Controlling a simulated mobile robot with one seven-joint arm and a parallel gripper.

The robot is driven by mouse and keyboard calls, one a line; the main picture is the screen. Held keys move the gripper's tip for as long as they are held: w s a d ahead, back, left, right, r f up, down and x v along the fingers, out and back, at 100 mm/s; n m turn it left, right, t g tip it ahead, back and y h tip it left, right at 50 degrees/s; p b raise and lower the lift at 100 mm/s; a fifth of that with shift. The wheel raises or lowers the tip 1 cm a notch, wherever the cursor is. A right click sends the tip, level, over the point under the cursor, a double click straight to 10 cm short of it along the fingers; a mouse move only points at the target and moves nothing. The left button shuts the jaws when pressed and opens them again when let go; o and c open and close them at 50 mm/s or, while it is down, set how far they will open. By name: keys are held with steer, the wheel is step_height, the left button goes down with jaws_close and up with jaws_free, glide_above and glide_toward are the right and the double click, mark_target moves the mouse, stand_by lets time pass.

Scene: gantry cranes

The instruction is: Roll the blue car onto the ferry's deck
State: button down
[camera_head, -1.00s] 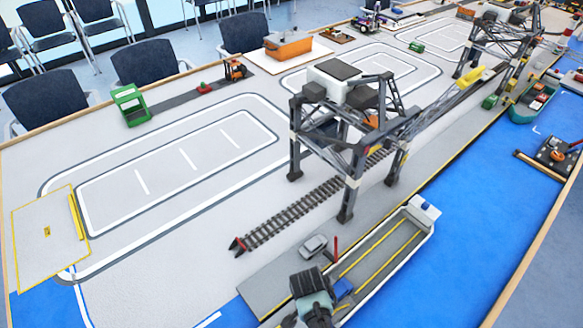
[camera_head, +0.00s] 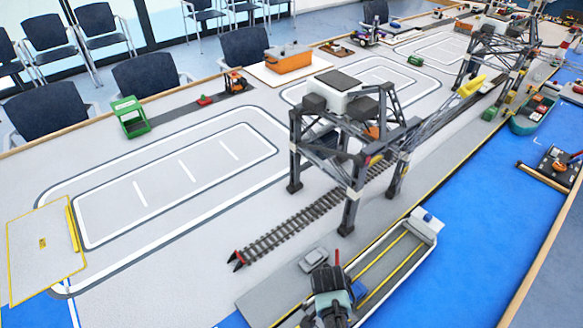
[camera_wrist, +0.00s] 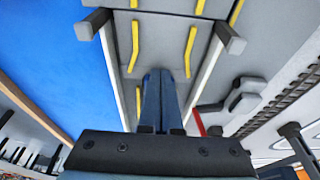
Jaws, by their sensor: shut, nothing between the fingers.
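The ferry (camera_head: 402,262) is a long open hull with pale walls, a grey deck and yellow lane lines, lying along the quay edge. Its grey deck also fills the middle of the wrist view (camera_wrist: 160,45). My gripper (camera_head: 340,292) is over the ferry's near end in the head view. In the wrist view its blue fingers (camera_wrist: 161,78) are together, with nothing between them, pointing along the deck between the yellow strips. I cannot make out the blue car; a small blue patch beside my gripper in the head view may be my fingers or the car.
A grey blocky object (camera_head: 314,258) and a red post (camera_head: 338,259) stand beside the ferry. A gantry crane (camera_head: 345,140) straddles the rail track (camera_head: 300,222) behind it. Blue water (camera_head: 470,235) lies to the right. The looped road at left is clear.

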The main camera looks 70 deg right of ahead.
steer(key=shift+s+d+b, duration=1.1)
steer(key=shift+d+b, duration=0.1)
steer(key=shift+d, duration=0.6)
steer(key=shift+s+d+b, duration=1.1)
steer(key=shift+d+b, duration=0.05)
steer(key=shift+d, duration=0.6)
steer(key=shift+s+d+b, duration=1.1)
steer(key=shift+d+b, duration=0.1)
steer(key=shift+d, duration=0.6)
steer(key=shift+w+a+r+p, duration=0.3)
steer(key=shift+a+p, duration=0.25)
steer(key=shift+p, duration=0.25)
steer(key=s+d+p+v, duration=0.1)
steer(key=d+p+v, duration=0.1)
steer(key=p+v, duration=0.7)
steer(key=shift+r, duration=0.55)
